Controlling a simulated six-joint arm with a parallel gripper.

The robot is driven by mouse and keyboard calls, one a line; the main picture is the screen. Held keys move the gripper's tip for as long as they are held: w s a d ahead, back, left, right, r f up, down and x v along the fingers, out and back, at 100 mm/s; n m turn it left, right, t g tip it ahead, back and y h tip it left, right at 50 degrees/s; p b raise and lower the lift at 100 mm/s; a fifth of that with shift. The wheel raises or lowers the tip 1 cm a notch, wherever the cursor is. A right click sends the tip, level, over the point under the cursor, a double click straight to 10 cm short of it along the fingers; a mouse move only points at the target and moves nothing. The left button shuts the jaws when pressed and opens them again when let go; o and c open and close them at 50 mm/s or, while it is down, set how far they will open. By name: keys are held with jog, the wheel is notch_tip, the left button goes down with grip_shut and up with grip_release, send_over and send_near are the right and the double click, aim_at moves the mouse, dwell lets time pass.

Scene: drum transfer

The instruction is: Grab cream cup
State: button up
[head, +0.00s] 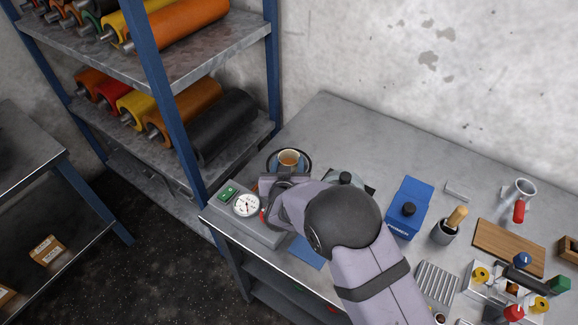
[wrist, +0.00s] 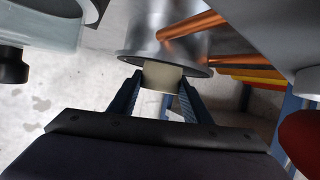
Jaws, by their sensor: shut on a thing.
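The cream cup (head: 289,157), with brown contents, appears upright at the back left of the grey bench, over a dark round plate (head: 272,166). My gripper (head: 284,178) reaches it from the front, and my arm covers much of the bench there. In the wrist view my gripper (wrist: 160,80) has its two blue fingers on either side of the cream cup (wrist: 162,76), shut on it. The dark round plate (wrist: 125,57) shows right by the cup there. I cannot tell whether the cup touches the plate.
A grey box with a dial (head: 246,205) and green switch stands left of my gripper. A dark-knobbed item (head: 345,178) and a blue box (head: 408,207) stand to the right. A rack with coloured rollers (head: 190,100) is at left. The right side of the bench is crowded.

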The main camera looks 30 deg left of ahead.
jog(key=shift+r, duration=0.1)
notch_tip(320, 180, up, 10)
jog(key=b, duration=0.1)
jog(key=shift+b, duration=0.3)
